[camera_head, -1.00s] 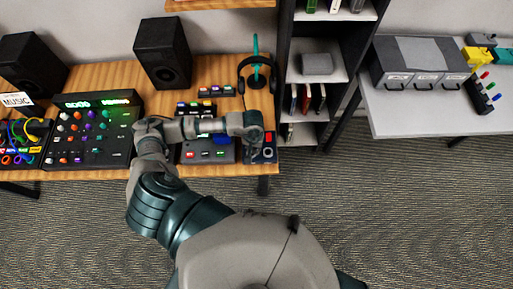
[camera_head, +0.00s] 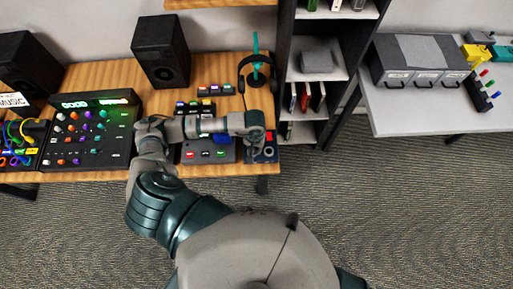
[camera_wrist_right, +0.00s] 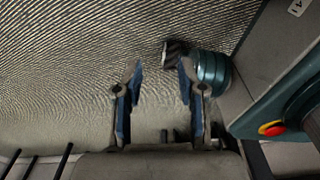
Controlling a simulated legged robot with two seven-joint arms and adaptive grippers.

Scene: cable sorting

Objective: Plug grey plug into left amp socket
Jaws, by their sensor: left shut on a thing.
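My left gripper (camera_head: 260,135) is at the right end of the wooden desk, over a small dark box with a red part and a round socket-like part (camera_head: 268,151), probably the amp. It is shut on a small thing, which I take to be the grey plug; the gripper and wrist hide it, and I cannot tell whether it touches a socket. The left and right amp sockets cannot be told apart at this size. My right gripper (camera_wrist_right: 160,82) is open and empty, with the floor behind it in the right wrist view.
The wooden desk (camera_head: 215,72) holds a mixer (camera_head: 92,133), coloured cables (camera_head: 22,140), a speaker (camera_head: 161,52), a button box (camera_head: 207,150) and a headphone stand (camera_head: 256,68). A dark shelf (camera_head: 318,95) stands right of it. A white table (camera_head: 400,120) carries a grey case (camera_head: 420,58).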

